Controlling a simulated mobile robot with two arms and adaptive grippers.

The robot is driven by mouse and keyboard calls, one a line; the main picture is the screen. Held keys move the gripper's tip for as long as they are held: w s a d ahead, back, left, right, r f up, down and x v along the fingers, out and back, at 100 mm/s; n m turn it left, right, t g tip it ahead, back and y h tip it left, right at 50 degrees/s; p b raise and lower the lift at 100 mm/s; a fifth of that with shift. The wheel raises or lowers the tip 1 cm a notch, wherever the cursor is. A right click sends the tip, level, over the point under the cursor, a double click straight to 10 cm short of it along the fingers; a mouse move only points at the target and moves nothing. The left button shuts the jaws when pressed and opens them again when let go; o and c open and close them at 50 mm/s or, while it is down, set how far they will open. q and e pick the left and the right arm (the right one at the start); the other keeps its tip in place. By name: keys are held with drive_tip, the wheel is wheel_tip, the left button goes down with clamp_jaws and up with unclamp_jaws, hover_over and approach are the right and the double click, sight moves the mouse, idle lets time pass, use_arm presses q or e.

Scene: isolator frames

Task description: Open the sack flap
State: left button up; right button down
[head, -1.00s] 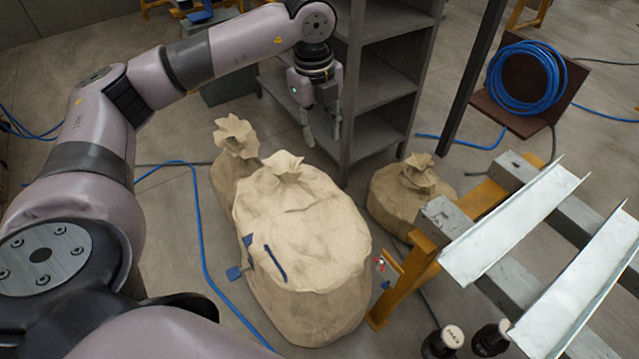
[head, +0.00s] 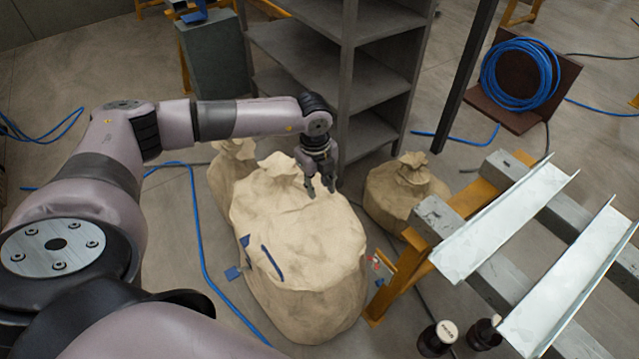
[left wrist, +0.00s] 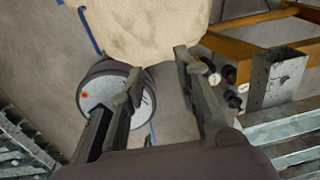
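The large tan sack (head: 300,245) stands on the floor in the middle of the head view, with a gathered, creased top. A dark blue strip (head: 273,263) lies on its front upper side, with smaller blue pieces at its left edge. My left gripper (head: 322,190) is over the far upper right part of the sack, fingers pointing down and apart. I cannot tell whether it touches the cloth. The left wrist view shows the open, empty fingers (left wrist: 160,66) with the sack's cloth (left wrist: 150,28) beyond them. My right gripper is not in view.
A smaller sack (head: 403,195) stands to the right, another partly hidden behind left. A grey shelf (head: 385,80) rises behind my gripper. An orange-legged stand with metal channels (head: 510,220) is at right. A blue hose (head: 197,225) crosses the floor at left.

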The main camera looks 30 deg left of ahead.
use_arm(q)
drive_tip(key=shift+f, duration=0.2)
clamp_jaws()
idle(0.3)
idle(0.7)
unclamp_jaws()
wheel_tip(320, 180, up, 12)
drive_tip(key=shift+s+a, duration=0.15)
drive_tip(key=shift+s, duration=0.25)
idle(0.4)
